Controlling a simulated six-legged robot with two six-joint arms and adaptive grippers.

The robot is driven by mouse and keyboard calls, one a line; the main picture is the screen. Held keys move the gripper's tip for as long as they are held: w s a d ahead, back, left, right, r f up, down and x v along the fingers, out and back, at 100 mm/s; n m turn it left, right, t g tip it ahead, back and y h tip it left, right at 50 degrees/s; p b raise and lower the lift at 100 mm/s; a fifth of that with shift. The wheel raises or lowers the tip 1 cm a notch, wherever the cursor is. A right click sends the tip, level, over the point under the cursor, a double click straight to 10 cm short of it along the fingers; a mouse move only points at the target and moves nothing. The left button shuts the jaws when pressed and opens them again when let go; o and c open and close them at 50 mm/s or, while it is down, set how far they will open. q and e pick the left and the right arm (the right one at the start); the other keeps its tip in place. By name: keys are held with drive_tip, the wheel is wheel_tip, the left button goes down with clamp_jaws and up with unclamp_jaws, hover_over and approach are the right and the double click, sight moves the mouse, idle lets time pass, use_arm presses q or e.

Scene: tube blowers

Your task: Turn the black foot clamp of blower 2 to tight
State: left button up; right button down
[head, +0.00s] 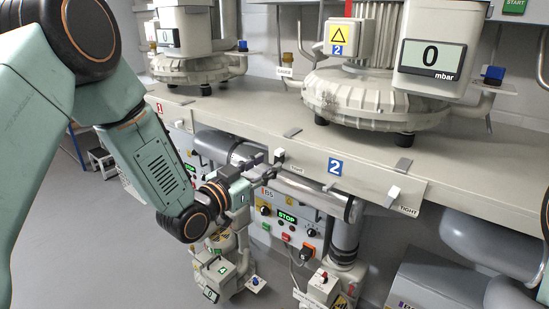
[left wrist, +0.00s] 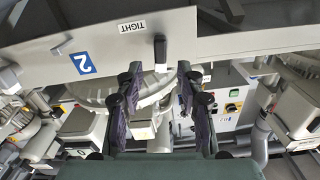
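The black foot clamp (head: 278,156) of blower 2 is a small dark lever on the front edge of the shelf, just left of a TIGHT label (head: 293,166). In the left wrist view, which is upside down, the black clamp lever (left wrist: 160,52) stands roughly square to the shelf edge beside the TIGHT label (left wrist: 132,26). My left gripper (head: 266,165) is close in front of the clamp. In the wrist view its fingers (left wrist: 157,92) are spread and empty, with the lever between and beyond their tips. Contact does not show. My right gripper is not in view.
Blower 2 (head: 370,98) stands on the beige shelf (head: 460,162), above the blue 2 sign (head: 335,167). A pale clamp (head: 393,193) sits farther right by another TIGHT label. Pipes (head: 318,194) and a control box with a STOP display (head: 287,218) are below the shelf.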

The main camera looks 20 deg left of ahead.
sight(276, 158)
use_arm(q)
drive_tip(key=x, duration=0.3)
drive_tip(key=shift+w, duration=0.4)
drive_tip(key=shift+w+d, duration=0.3)
drive_tip(key=shift+d, duration=0.05)
drive_tip(key=shift+a, duration=0.15)
drive_tip(key=shift+c, duration=0.6)
drive_tip(key=shift+w, duration=0.1)
clamp_jaws()
